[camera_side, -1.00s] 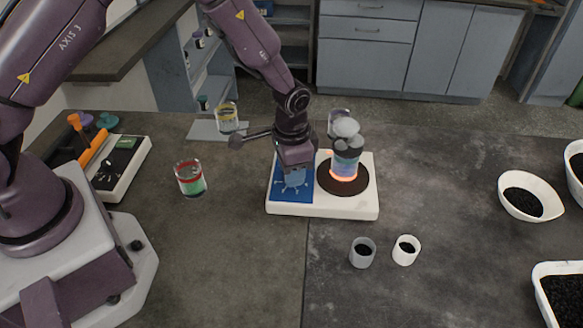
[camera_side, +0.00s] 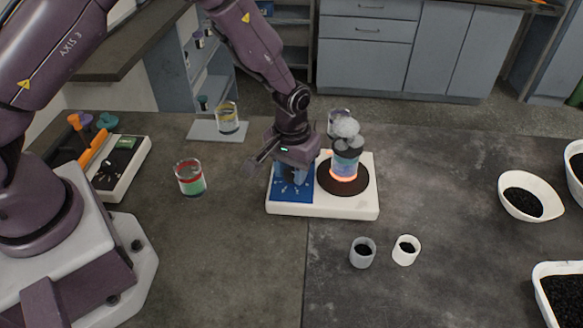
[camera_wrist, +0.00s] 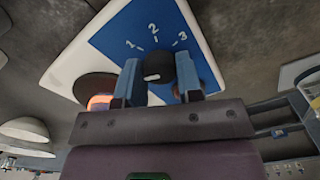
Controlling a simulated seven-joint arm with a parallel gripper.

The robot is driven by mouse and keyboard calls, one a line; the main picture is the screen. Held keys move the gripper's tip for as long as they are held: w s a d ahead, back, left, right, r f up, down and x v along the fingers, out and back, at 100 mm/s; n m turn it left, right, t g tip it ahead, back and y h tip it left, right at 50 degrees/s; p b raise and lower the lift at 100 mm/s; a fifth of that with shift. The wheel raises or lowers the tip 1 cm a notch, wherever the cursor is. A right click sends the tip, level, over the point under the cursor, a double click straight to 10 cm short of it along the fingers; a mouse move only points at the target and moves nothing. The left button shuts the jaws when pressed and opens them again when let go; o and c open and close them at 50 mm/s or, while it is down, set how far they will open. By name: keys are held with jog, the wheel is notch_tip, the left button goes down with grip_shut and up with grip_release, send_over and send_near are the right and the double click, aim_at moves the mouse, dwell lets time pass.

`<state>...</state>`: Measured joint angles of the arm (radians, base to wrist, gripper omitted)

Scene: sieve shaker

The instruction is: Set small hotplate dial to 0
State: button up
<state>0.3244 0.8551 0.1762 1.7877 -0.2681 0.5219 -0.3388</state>
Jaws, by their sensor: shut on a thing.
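The small hotplate (camera_side: 345,212) is a white box with a blue dial panel (camera_side: 290,196) on its left and a round dark plate on its right. The plate's edge glows orange. My gripper (camera_side: 292,177) points down over the blue panel. In the wrist view, the black dial (camera_wrist: 157,66) sits between the two blue fingers of my gripper (camera_wrist: 158,84), which are shut on it. The marks 1, 2 and 3 show on the panel (camera_wrist: 122,32) around the dial. The 0 mark and the dial's exact setting cannot be made out.
A beaker (camera_side: 345,166) with layered blue contents stands on the glowing plate, pale vapour above it. A beaker with red and green bands (camera_side: 190,178) stands to the left. Two small cups (camera_side: 362,254) of black grains stand in front. The front-left table is clear.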

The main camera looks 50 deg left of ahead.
aim_at(289, 173)
jog(key=shift+n, duration=0.3)
jog(key=o, duration=0.9)
notch_tip(289, 173, up, 13)
dwell(0.5)
jog(key=s+a+r+m+t, duration=0.1)
jog(key=s+a+r+t, duration=0.1)
jog(key=s+r, duration=0.3)
jog(key=s+a+r+m+t, duration=0.1)
jog(key=s+a+r+m, duration=0.1)
jog(key=s+r, duration=0.4)
jog(key=s+a+r+m+t, duration=0.1)
jog(key=s+a+r+t, duration=0.1)
jog(key=s+r, duration=0.4)
jog(key=shift+s+a+m+t, duration=0.15)
jog(key=shift+s+a, duration=0.1)
jog(key=shift+s, duration=0.4)
jog(key=shift+s+a+m+t, duration=0.1)
jog(key=shift+s+a, duration=0.15)
jog(key=shift+s, duration=0.45)
jog(key=shift+s+a+m+t, duration=0.15)
jog(key=shift+s+a, duration=0.1)
jog(key=shift+s, duration=0.4)
